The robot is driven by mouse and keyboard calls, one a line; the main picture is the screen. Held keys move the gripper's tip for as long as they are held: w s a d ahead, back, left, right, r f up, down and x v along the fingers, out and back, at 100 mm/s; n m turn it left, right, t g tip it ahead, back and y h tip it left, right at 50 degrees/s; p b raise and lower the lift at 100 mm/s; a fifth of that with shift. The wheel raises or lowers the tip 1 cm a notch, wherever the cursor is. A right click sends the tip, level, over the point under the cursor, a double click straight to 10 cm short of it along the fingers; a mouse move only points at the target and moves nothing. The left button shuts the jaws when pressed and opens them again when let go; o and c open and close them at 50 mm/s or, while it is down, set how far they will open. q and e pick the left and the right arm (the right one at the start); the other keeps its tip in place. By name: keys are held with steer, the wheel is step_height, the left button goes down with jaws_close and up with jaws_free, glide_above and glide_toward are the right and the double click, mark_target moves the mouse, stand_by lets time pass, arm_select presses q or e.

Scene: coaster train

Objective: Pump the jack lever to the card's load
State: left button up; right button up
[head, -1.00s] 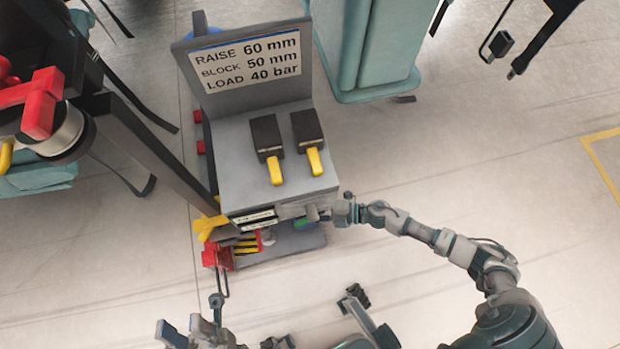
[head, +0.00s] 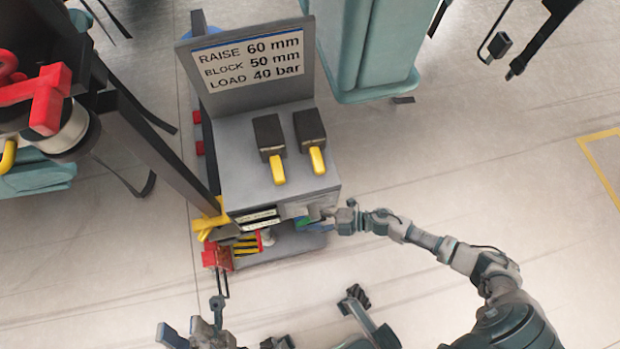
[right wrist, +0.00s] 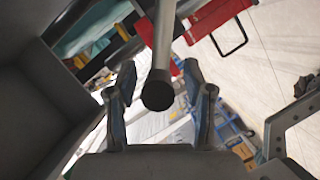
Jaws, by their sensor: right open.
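The load card (head: 250,65) reads RAISE 60 mm, BLOCK 50 mm, LOAD 40 bar and stands on the grey jack console (head: 240,190). In the right wrist view a grey rod with a black end cap, seemingly the jack lever (right wrist: 160,60), points toward the camera. My right gripper (right wrist: 158,85) is open, its fingers apart on either side of the rod's end; contact is not clear. In the head view the right hand is at the console's lower front right, and its fingers are hard to see. My left gripper (head: 190,330) is at the lower left edge, away from the console; its opening is unclear.
Two black blocks with yellow tabs (head: 269,140) (head: 310,135) are on the console top. A red part with a wire loop (head: 218,257) is at its lower front left. A dark post (head: 155,150) slants beside it.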

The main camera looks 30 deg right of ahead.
steer(key=v, duration=1)
steer(key=shift+s+d, duration=0.3)
steer(key=shift+r, duration=0.15)
stand_by(0.9)
